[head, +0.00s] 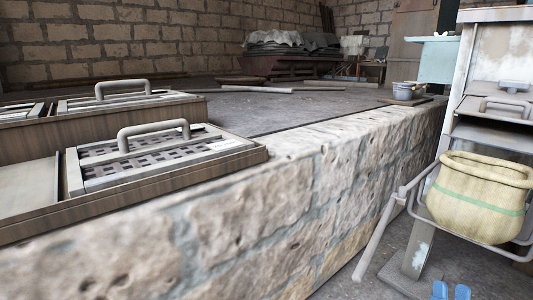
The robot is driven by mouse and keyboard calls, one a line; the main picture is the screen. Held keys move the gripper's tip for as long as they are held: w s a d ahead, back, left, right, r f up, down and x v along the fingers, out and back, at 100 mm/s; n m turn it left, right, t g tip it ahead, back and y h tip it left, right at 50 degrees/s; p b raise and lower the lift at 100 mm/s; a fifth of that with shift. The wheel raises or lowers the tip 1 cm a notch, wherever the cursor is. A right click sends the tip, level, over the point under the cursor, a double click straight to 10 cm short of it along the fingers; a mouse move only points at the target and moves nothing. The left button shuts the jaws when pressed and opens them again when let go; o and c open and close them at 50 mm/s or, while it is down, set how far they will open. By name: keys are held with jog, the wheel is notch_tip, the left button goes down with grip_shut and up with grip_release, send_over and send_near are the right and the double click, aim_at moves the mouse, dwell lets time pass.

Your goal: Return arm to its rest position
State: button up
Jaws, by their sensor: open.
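Two short blue tips at the bottom edge, right of centre, look like the fingers of my gripper (450,292). There is a gap between them and nothing shows in it. The rest of my arm is below the picture. The gripper is low, over the grey floor, below a yellowish pot (482,200) with a green band and apart from it. No engine or belt drive shows in this view.
A rough stone-block ledge (300,195) runs from lower left to centre right. Lidded trays with handles (165,155) stand on it. A metal frame holds the pot at right, beside a worn white cabinet (500,55). A bar (378,240) slants down near the ledge.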

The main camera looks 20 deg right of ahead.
jog(key=s+a+r+n+g+y, duration=0.1)
jog(key=s+a+n+g+y, duration=0.45)
jog(key=s+a, duration=0.7)
jog(key=s+a+r+n+g+y, duration=0.15)
jog(key=s+a+n+y, duration=0.45)
jog(key=s+a+y, duration=0.7)
notch_tip(320, 180, up, 35)
jog(key=s+d+h+p, duration=0.2)
jog(key=p, duration=3.3)
jog(key=shift+s+d+g, duration=0.2)
jog(key=shift+d+g, duration=0.05)
jog(key=shift+g, duration=0.05)
jog(key=shift+f, duration=0.2)
